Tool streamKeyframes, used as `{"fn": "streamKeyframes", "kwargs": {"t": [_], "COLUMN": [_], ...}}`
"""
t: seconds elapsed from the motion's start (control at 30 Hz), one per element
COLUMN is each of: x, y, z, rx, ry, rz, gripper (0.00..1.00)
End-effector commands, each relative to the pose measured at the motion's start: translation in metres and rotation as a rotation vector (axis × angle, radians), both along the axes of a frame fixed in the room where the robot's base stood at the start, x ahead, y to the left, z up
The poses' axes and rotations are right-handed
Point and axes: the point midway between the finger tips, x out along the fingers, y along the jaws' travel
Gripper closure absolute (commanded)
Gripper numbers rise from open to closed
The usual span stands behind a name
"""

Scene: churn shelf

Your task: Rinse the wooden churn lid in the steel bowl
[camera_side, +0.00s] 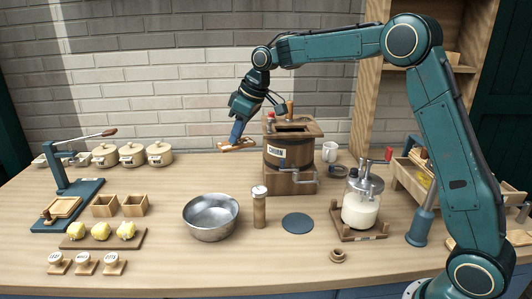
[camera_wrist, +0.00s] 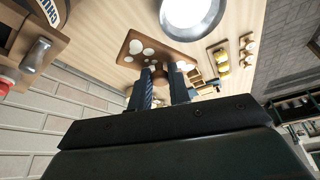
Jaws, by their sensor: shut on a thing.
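My gripper (camera_side: 236,137) is shut on the wooden churn lid (camera_side: 238,145), a flat brown board, and holds it in the air just left of the churn's top. In the wrist view the lid (camera_wrist: 170,50) lies beyond my fingertips (camera_wrist: 163,74), with several whitish round spots on it. I cannot tell whether these are holes or residue. The steel bowl (camera_side: 211,217) stands on the table below and left of the lid, apart from it. The bowl (camera_wrist: 192,10) also shows at the top of the wrist view. Its contents are unclear. The wooden churn (camera_side: 289,152) stands with its square top open.
A wooden cylinder (camera_side: 259,209) stands right of the bowl, with a dark round mat (camera_side: 298,223) beyond it. A glass jar of white liquid (camera_side: 360,207) stands further right. Lidded pots (camera_side: 131,155) and a blue press (camera_side: 64,180) are at left. Table is bare between pots and churn.

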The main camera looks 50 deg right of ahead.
Motion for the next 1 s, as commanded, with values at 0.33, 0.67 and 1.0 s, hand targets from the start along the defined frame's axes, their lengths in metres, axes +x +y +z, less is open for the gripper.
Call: {"fn": "streamKeyframes", "kwargs": {"t": [0.33,0.67,1.0], "x": [0.012,0.011,0.011], "y": [0.074,0.096,0.095], "z": [-0.081,-0.105,-0.108], "rx": [0.0,0.0,0.0], "ry": [0.003,0.0,0.0], "rz": [0.044,0.054,0.054], "gripper": [1.0,1.0,1.0]}}
